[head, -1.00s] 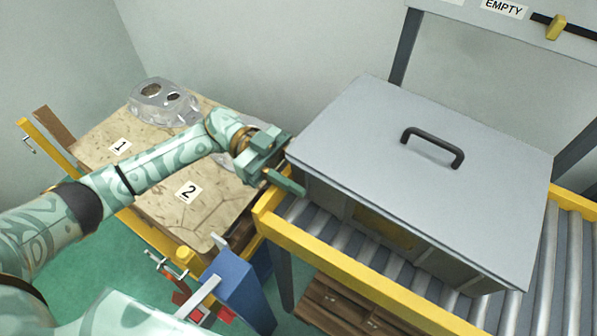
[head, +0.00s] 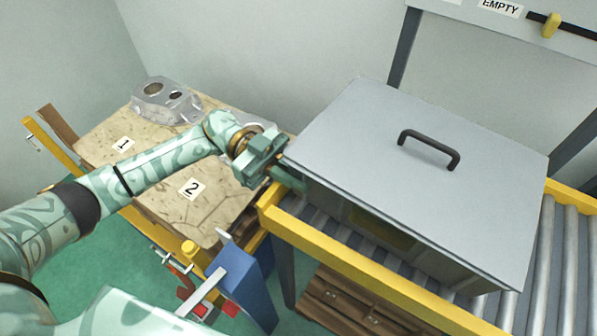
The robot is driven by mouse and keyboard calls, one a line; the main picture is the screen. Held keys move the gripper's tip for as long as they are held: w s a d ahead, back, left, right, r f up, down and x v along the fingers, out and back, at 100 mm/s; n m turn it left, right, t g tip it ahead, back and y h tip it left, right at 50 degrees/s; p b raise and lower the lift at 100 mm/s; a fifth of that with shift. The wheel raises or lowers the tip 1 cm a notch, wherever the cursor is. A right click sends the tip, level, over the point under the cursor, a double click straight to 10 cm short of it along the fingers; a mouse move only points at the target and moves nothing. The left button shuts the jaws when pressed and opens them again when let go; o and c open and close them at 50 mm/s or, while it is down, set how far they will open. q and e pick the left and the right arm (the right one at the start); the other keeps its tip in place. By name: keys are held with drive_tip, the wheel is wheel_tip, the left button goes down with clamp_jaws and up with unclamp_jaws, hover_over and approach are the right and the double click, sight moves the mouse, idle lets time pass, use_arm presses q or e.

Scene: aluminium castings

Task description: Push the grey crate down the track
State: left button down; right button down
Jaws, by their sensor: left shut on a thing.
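The grey crate (head: 350,140) has a flat lid with a black handle (head: 429,149) and sits upright on the roller track (head: 545,270). My left gripper (head: 284,172) is at the crate's left end, just below the lid's edge. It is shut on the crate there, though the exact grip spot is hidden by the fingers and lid. My right gripper is not in view.
A yellow rail (head: 345,262) edges the track's near side. Bare rollers show right of the crate. At left, a bench (head: 150,205) marked 1 and 2 carries aluminium castings (head: 165,103). A wooden pallet (head: 345,305) lies under the track.

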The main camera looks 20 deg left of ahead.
use_arm(q)
drive_tip(key=c, duration=1.5)
unclamp_jaws()
drive_tip(key=shift+o, duration=0.2)
drive_tip(key=shift+w+a, duration=0.1)
